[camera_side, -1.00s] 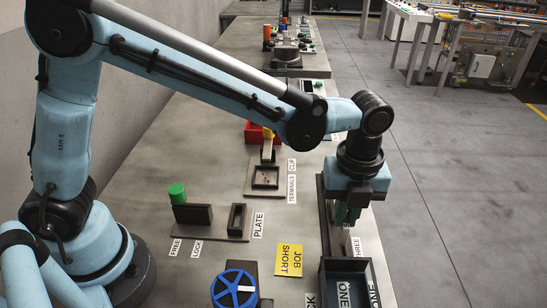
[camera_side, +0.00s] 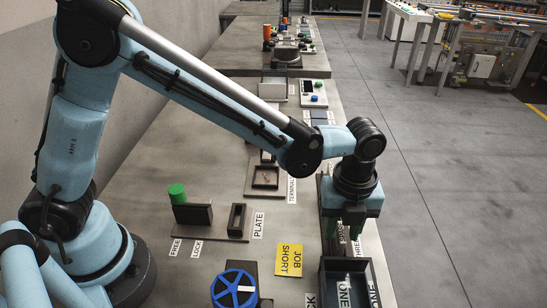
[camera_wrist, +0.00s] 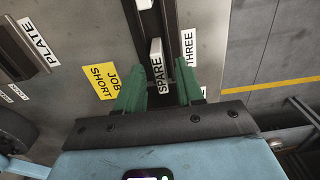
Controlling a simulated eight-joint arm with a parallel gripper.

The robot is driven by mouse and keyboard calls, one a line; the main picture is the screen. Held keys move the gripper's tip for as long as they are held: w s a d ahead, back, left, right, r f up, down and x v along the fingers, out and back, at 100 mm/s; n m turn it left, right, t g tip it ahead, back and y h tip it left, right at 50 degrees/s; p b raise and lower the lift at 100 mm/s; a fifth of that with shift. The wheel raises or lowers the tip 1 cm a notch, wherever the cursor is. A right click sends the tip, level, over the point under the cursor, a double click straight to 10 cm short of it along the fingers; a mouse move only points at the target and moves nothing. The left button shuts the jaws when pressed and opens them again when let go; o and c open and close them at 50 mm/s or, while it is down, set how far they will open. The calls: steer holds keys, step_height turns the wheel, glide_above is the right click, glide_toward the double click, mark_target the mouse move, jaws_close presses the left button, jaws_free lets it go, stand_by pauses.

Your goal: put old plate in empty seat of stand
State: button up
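My gripper (camera_wrist: 158,82) has two green fingers held apart in the wrist view. A pale upright plate-like piece (camera_wrist: 155,50) shows between and beyond them, with clear gaps on both sides; I cannot tell if it is the old plate. It stands along a dark narrow stand (camera_wrist: 147,14), beside the labels SPARE and THREE. In the side view my gripper (camera_side: 346,232) is low over this stand (camera_side: 325,200), near the table's right edge, and hides much of it. Which seat is empty is hidden.
A dark fixture labelled PLATE (camera_side: 237,221) stands left of the gripper, with a green knob (camera_side: 177,193) near it. A dark open bin (camera_side: 326,282) is just in front. A blue wheel (camera_side: 234,290) and yellow JOB SHORT card (camera_side: 289,260) lie to the left.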

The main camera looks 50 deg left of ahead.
mark_target(341, 231)
step_height(341, 231, up, 12)
steer(key=s+a+f+n+t, duration=0.1)
steer(key=s+a+n+t, duration=0.2)
steer(key=a+n, duration=0.8)
steer(key=s+a+n+t, duration=0.4)
steer(key=a+n, duration=0.7)
steer(key=n, duration=0.5)
steer(key=shift+s+a+f, duration=0.15)
steer(key=shift+s+f, duration=0.1)
steer(key=shift+f, duration=0.1)
